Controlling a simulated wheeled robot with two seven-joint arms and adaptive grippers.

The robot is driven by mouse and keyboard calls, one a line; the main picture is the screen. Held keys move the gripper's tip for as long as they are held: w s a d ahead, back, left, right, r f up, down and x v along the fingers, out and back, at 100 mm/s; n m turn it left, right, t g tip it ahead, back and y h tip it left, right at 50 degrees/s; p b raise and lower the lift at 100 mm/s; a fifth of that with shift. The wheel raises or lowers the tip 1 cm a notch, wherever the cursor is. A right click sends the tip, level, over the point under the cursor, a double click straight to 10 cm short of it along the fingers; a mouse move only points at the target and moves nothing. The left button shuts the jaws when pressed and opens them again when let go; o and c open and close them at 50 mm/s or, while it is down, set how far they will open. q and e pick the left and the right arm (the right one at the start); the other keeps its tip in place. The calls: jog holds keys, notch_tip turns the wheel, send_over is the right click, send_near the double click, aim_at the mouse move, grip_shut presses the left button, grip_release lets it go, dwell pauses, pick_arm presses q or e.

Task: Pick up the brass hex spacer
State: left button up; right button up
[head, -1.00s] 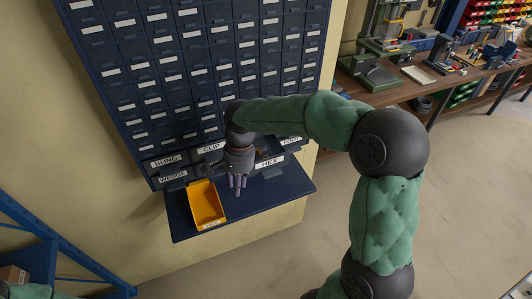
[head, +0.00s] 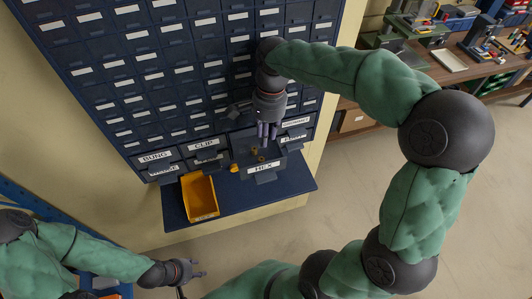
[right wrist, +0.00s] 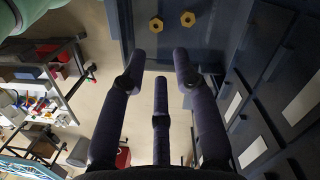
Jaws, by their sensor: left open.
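Brass hex spacers lie in the pulled-out drawer (head: 240,158) labelled HEX. In the right wrist view two show as brass hexagons with holes, a left one (right wrist: 156,24) and a right one (right wrist: 188,19), apart on the dark drawer floor. In the head view they are small brass spots (head: 262,158) below my right gripper (head: 267,136). That gripper points down over the drawer. Its three fingers are spread and empty in the right wrist view (right wrist: 165,62), short of the spacers. My left gripper (head: 203,268) is open and empty at the lower left, away from the cabinet.
A yellow bin (head: 200,196) stands on the dark shelf (head: 292,186), left of the HEX drawer. The blue drawer cabinet (head: 150,85) rises behind, with other labelled drawers beside the open one. A workbench (head: 470,72) is at the upper right.

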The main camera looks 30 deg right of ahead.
aim_at(262, 159)
jog(key=f, duration=0.2)
jog(key=a+f, duration=0.1)
jog(key=shift+s+f, duration=0.15)
jog(key=shift+s, duration=0.15)
jog(key=shift+w+f, duration=0.1)
jog(key=shift+f, duration=0.4)
jog(key=f, duration=0.2)
jog(key=a+f, duration=0.1)
jog(key=f, duration=0.1)
jog(key=shift+s+p, duration=0.2)
jog(key=shift+p, duration=0.1)
jog(key=shift+f, duration=0.3)
jog(key=shift+c, duration=0.3)
grip_shut()
